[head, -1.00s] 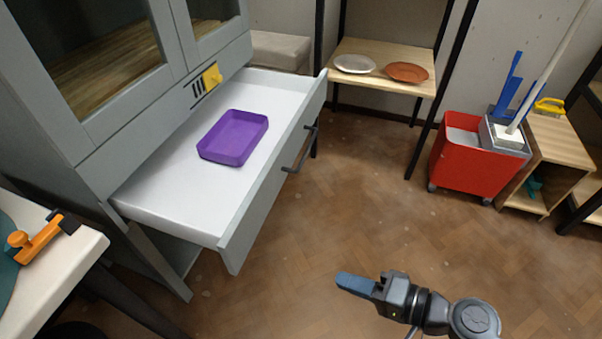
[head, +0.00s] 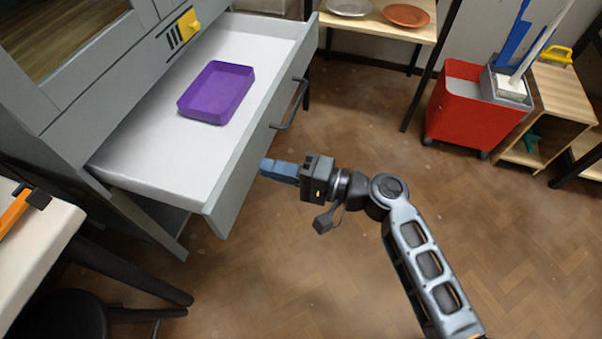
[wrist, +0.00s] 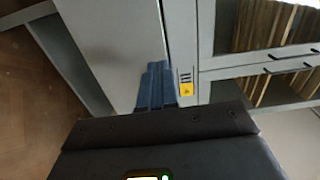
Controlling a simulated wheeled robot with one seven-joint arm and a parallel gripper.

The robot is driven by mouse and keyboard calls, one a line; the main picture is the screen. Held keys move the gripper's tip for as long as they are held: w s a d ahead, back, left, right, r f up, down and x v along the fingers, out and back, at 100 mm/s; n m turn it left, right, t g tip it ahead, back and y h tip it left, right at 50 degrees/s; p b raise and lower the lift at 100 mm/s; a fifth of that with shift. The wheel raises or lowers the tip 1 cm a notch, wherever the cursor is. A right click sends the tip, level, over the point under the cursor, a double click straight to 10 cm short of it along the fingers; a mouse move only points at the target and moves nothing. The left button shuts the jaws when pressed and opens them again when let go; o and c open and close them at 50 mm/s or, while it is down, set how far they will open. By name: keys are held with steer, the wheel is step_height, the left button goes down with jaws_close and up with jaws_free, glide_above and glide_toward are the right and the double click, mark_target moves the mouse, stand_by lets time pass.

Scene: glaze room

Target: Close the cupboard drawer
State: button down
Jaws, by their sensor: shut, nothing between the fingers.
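The cupboard drawer (head: 236,171) is pulled far out of the grey cupboard (head: 95,85). Its front has a dark bar handle (head: 291,104). A purple tray (head: 216,92) lies inside on the white drawer bottom. My gripper (head: 265,167) is shut and empty, with its blue fingers pointing at the drawer front, below and left of the handle. The fingertips look close to the front; I cannot tell whether they touch. In the wrist view the shut fingers (wrist: 156,85) lie before the pale drawer front (wrist: 105,50), with the cupboard doors behind.
A pale table (head: 35,240) and a dark stool (head: 65,318) stand at the lower left. A shelf with two plates (head: 405,15) stands behind the drawer. A red cart (head: 470,110) is at the right. The floor around my arm is clear.

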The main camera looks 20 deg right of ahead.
mark_target(240, 161)
steer(key=shift+x, duration=1.95)
steer(key=shift+a, duration=0.1)
steer(key=b+x, duration=1.1)
steer(key=x, duration=1.6)
steer(key=shift+w+a+f, duration=0.15)
steer(key=shift+w+a, duration=0.05)
steer(key=shift+a, duration=0.1)
steer(key=shift+w+a, duration=0.2)
steer(key=shift+a, duration=0.05)
steer(key=shift+w+a+r, duration=0.15)
steer(key=shift+a+r, duration=0.1)
steer(key=shift+a, duration=0.1)
